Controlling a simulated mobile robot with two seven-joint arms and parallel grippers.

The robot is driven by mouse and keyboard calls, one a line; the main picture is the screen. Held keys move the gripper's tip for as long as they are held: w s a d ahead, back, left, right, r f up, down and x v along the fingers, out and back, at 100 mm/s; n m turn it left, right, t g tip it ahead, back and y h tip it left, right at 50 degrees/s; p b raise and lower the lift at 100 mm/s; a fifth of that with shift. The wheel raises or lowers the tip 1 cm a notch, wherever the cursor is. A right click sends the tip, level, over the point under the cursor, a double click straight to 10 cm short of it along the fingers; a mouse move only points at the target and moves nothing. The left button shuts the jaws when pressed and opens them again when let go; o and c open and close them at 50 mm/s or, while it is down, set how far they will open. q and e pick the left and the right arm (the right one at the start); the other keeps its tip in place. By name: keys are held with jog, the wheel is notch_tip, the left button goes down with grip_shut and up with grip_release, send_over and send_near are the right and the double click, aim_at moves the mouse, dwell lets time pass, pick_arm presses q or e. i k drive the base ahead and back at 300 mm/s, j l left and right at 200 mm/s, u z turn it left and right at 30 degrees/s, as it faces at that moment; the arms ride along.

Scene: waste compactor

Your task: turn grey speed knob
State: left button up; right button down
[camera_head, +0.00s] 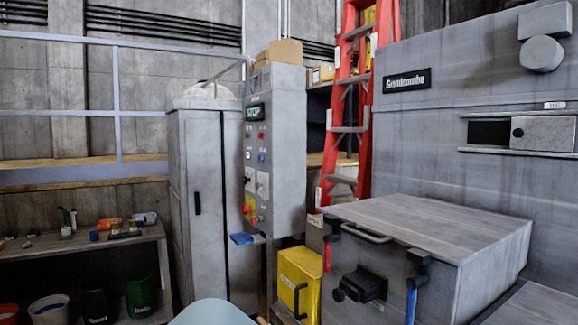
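A tall grey control cabinet (275,150) stands in the middle of the view, its front turned to the left. Its front carries a green-lit display (255,113), small red, green and blue buttons, pale square plates (256,183) and a red and yellow control (250,208) low down. A small dark knob-like part (246,180) sits by the left plate. The controls are small and seen at a slant, so I cannot tell which one is the grey speed knob. Neither gripper is in view, and nothing touches the panel.
A grey box with handles (430,240) and a large grey machine (440,130) fill the right. A yellow box (298,283) stands below the panel, a red ladder (362,90) behind it. A grey locker (205,200) and cluttered shelf (80,242) are left.

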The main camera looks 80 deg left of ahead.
aim_at(258, 184)
jog(key=u, duration=2.7)
jog(key=i+j+z, duration=0.15)
jog(key=z, duration=0.3)
jog(key=i+j+z, duration=0.15)
jog(key=z, duration=0.3)
jog(key=i+j+z, duration=0.1)
jog(key=j, duration=0.2)
jog(key=i+j+z, duration=0.1)
jog(key=j, duration=0.25)
jog(key=i+j+z, duration=0.1)
jog(key=j, duration=0.25)
jog(key=i+j, duration=0.1)
jog(key=j, duration=0.2)
jog(key=i+j, duration=0.1)
jog(key=j, duration=0.2)
jog(key=i+j+z, duration=0.1)
jog(key=j, duration=0.2)
jog(key=i+j, duration=0.25)
